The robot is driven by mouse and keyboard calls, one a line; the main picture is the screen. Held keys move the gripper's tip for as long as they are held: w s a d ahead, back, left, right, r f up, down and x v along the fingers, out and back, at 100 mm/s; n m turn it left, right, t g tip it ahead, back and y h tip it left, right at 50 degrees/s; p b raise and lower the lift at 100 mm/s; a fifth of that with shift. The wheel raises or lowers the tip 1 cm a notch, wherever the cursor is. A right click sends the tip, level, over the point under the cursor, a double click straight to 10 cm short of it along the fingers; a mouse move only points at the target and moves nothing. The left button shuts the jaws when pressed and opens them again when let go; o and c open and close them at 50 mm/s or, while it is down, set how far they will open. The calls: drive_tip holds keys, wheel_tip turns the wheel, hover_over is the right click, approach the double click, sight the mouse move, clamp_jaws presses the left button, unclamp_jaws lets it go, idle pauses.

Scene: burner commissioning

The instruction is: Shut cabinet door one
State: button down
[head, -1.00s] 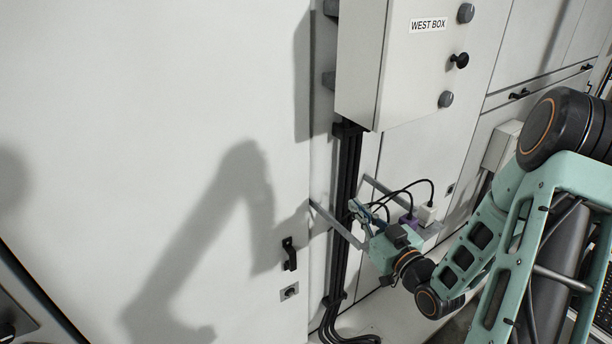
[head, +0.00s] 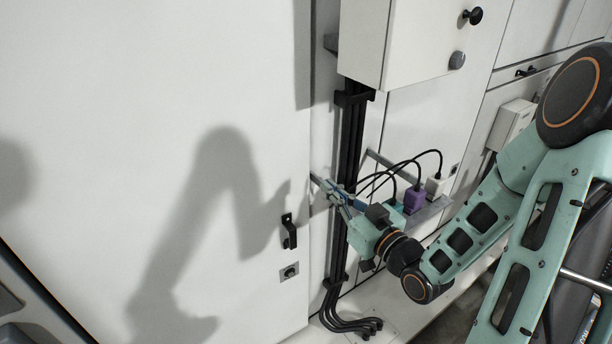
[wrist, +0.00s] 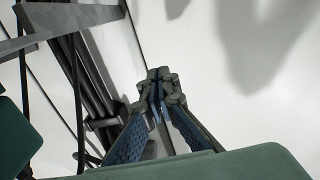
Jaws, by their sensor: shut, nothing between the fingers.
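A large white door panel (head: 150,100) fills the left of the head view and also shows in the wrist view (wrist: 270,110). It has a black handle (head: 289,231) and a small lock plate (head: 289,272) near its right edge. No number is readable on it, and I cannot tell how far ajar it is. My gripper (head: 322,184) is shut and empty, its fingertips close to the door's right edge, above and right of the handle. In the wrist view the blue fingers (wrist: 158,82) meet at their tips against the white surface. Whether they touch it is unclear.
Black cables (head: 352,150) run down the wall just behind my gripper. A metal shelf (head: 425,215) with a purple plug (head: 414,199) and a white plug (head: 436,187) sits right of it.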

sight(299, 160)
drive_tip(key=b+x, duration=0.2)
drive_tip(key=x, duration=0.8)
drive_tip(key=shift+a+r+b, duration=0.1)
drive_tip(key=shift+r+b, duration=0.05)
drive_tip(key=shift+b, duration=0.2)
drive_tip(key=shift+w+a, duration=0.2)
drive_tip(key=shift+w, duration=0.15)
